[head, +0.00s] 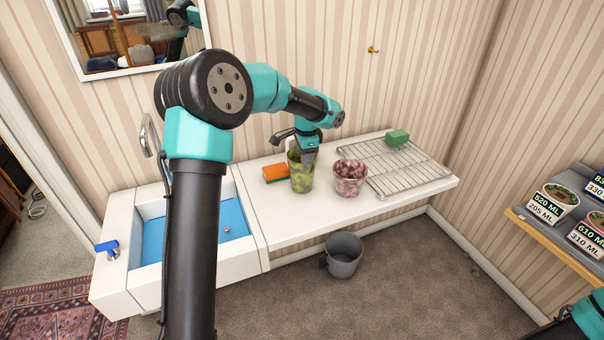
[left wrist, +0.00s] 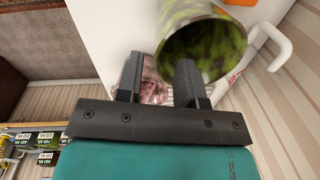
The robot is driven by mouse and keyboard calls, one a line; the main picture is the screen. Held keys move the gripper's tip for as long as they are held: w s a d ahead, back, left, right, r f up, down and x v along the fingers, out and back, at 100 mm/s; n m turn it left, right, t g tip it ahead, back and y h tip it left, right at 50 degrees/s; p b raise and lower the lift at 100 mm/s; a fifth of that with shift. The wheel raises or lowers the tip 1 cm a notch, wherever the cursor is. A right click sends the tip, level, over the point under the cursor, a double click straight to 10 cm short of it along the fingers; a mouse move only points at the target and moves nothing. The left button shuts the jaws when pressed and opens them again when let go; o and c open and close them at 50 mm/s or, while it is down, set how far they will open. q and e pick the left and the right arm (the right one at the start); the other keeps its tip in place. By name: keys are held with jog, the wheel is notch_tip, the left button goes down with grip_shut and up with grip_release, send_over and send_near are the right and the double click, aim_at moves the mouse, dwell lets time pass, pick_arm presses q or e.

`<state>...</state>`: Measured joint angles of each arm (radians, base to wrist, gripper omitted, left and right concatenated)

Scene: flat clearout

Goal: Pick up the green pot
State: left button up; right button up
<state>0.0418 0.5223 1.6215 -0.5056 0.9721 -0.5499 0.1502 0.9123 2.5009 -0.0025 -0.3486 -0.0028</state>
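The green mottled pot (head: 300,183) stands upright on the white counter, beside the orange and green sponge. In the left wrist view the green pot (left wrist: 192,14) is at the upper right, with its dark open mouth facing the camera. My left gripper (head: 308,156) points down at the pot's mouth. In the left wrist view my left gripper (left wrist: 160,72) is open, with a clear gap between its fingers. One finger overlaps the pot's rim and the other is outside it; I cannot tell whether either touches. My right gripper is out of view.
A pink mottled pot (head: 350,180) stands close to the right of the green pot. A wire rack (head: 405,170) with a green block (head: 397,138) lies further right. The orange sponge (head: 275,173) is to the left, then the blue basin (head: 222,228). A grey bucket (head: 343,262) is on the floor.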

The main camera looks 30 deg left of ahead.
aim_at(305, 173)
pick_arm(q)
jog(key=shift+f, duration=0.35)
jog(key=shift+w+a+f, duration=0.15)
jog(key=shift+f, duration=1.15)
jog(key=shift+w+a+f, duration=0.1)
jog(key=shift+f, duration=1.15)
jog(key=shift+c, duration=0.2)
grip_shut()
